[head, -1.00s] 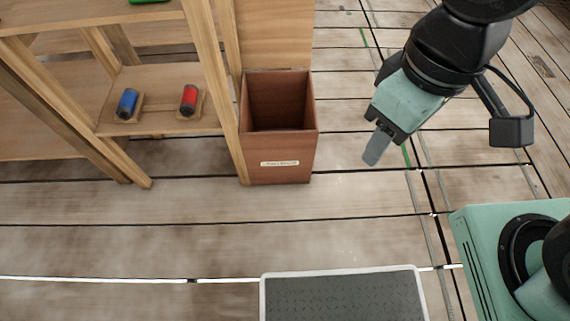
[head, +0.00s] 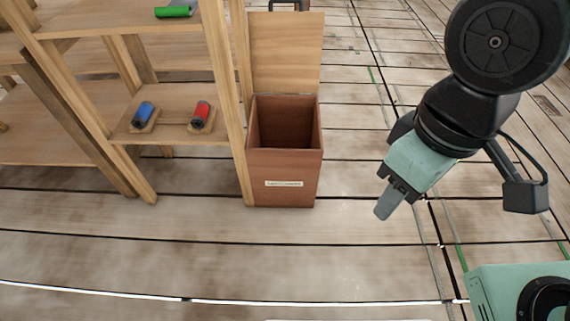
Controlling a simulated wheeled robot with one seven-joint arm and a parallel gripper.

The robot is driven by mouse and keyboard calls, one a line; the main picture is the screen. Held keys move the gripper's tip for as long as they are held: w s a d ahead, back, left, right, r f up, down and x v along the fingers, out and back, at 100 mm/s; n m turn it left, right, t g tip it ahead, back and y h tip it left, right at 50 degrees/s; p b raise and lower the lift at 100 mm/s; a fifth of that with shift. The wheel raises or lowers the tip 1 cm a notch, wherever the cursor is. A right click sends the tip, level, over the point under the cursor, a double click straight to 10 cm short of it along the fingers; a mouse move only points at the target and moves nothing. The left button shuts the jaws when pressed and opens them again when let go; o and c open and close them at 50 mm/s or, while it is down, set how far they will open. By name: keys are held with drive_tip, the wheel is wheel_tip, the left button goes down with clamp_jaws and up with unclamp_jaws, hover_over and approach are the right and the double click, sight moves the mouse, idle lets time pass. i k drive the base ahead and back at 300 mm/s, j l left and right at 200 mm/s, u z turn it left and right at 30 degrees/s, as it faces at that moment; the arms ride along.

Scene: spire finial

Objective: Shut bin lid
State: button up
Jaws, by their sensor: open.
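The bin (head: 283,177) is a reddish-brown wooden box with a pale label on its front, standing on the floor beside the shelf. Its lid (head: 286,55) is a lighter wooden panel, raised upright at the bin's back edge, with a dark handle (head: 285,5) at its top. The bin's mouth is uncovered and its inside looks dark; its floor cannot be made out. My gripper (head: 386,205) is to the right of the bin, apart from bin and lid, pointing down and left. It is open, and nothing shows in it.
A wooden shelf unit (head: 232,95) stands close along the bin's left side. It holds a blue cylinder (head: 144,113), a red cylinder (head: 201,114) and a green cylinder (head: 174,11). The plank floor (head: 150,260) in front and to the right of the bin is clear.

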sight(286, 48)
drive_tip(key=i+j+u, duration=0.2)
drive_tip(key=i, duration=0.3)
drive_tip(key=i+j+u, duration=0.15)
drive_tip(key=i+j, duration=0.2)
drive_tip(key=i, duration=0.15)
drive_tip(key=i+j+u, duration=0.2)
drive_tip(key=i, duration=0.3)
